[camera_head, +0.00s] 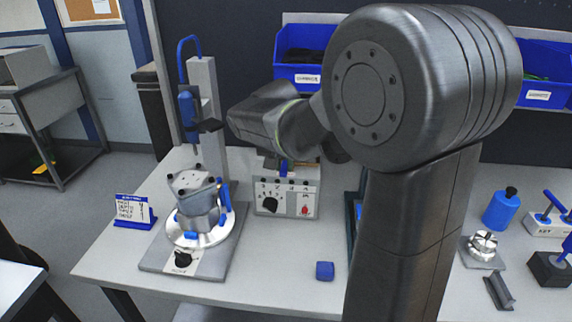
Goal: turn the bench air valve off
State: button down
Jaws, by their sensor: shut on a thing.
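A light grey panel box (287,190) stands at the back of the bench, with a row of marks, a black knob (270,204) and a red knob (305,211) on its front. A small blue handle (283,168) shows at its top, just below my wrist; I take it as the air valve's handle. My gripper (266,122) is at the end of the arm, above the panel box. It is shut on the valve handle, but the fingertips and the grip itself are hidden. I cannot tell the handle's full angle.
Left of the panel, a metal housing (200,208) sits on a round fixture, beside a grey post (205,100) with a hanging blue tool (187,111). A small blue block (324,271) lies in front. My arm hides the bench's middle right.

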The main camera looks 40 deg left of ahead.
dwell(0.4)
jog(key=c, duration=1.3)
grip_release()
jog(key=shift+c, duration=0.2)
jog(key=shift+r, duration=0.1)
jog(key=v, duration=1.3)
jog(key=shift+s+r, duration=0.25)
jog(key=shift+d+f, duration=0.1)
jog(key=x, duration=1.3)
jog(key=shift+w+f, duration=0.2)
jog(key=shift+w, duration=0.05)
